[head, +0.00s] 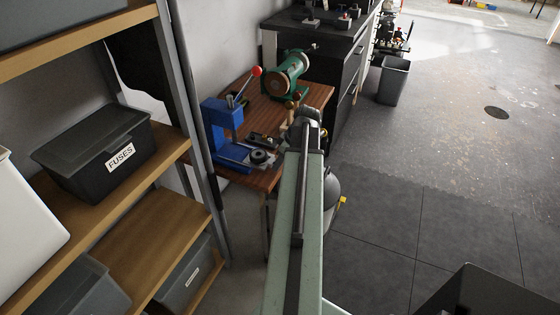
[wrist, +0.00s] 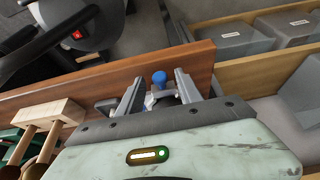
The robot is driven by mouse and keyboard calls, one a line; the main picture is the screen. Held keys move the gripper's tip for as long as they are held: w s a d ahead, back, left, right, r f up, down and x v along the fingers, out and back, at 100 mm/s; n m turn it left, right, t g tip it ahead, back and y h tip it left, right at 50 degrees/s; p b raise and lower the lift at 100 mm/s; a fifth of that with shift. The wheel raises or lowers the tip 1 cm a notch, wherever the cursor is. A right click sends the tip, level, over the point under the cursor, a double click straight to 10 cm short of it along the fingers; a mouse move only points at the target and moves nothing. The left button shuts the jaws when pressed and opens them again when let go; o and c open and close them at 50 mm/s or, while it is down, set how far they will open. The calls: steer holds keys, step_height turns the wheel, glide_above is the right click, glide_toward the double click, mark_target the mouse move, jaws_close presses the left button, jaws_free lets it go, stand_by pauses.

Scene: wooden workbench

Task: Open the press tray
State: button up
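The blue press (head: 228,132) stands on the wooden workbench, with a red-balled lever (head: 257,71) rising from it. At its foot is a low dark part with a round black top (head: 259,156); I cannot tell whether this is the tray. My gripper (head: 308,122) is over the bench's right side, right of the press, its fingers largely hidden by my arm. In the wrist view my gripper (wrist: 160,76) has its two fingers apart. A blue knob (wrist: 159,79) shows between them, without clear contact; its lower part is hidden by the gripper body.
A green machine (head: 287,73) stands behind the press on the bench (head: 315,93). A shelf with a FUSES bin (head: 95,150) is close on the left. Wooden-handled tools in a block (wrist: 48,116) sit left of the gripper.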

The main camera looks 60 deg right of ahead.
steer(key=p+v, duration=0.7)
steer(key=shift+s+r, duration=0.2)
steer(key=shift+r, duration=0.15)
